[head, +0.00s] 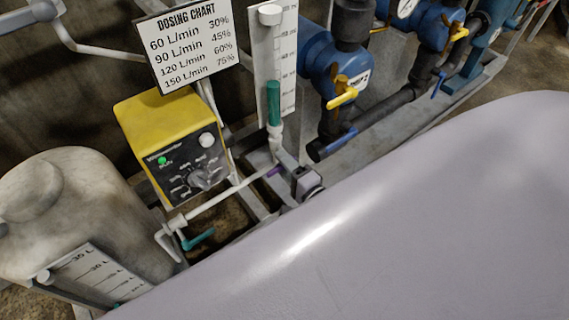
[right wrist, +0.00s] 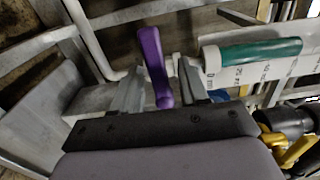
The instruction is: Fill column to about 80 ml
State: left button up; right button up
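The column is an upright tube on a white scale board (head: 285,60) with a white cap on top. Its lower part is green (head: 273,103); the scale's numbers are too small to read. In the right wrist view the green part (right wrist: 262,52) lies across the upper right beside the scale. A purple valve handle (head: 275,171) sits on the pipe below the column. My right gripper (head: 300,180) is at this handle. In the right wrist view the purple handle (right wrist: 152,55) stands between the parted fingers, with a visible gap on its right. My left gripper is not in view.
A yellow dosing pump (head: 165,125) with a lit green lamp stands left of the column, below a dosing chart (head: 190,45). A pale tank (head: 75,210) is at lower left. Blue pipework with yellow-handled valves (head: 342,93) is at right. My arm covers the lower right.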

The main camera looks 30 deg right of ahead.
jog(key=shift+s, duration=0.1)
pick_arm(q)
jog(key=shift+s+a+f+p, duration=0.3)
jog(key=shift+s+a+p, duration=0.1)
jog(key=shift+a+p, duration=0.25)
pick_arm(e)
jog(key=s, duration=0.7)
jog(key=shift+d, duration=0.3)
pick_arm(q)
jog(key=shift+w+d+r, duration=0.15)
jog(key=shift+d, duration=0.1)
pick_arm(e)
jog(key=shift+a, duration=0.1)
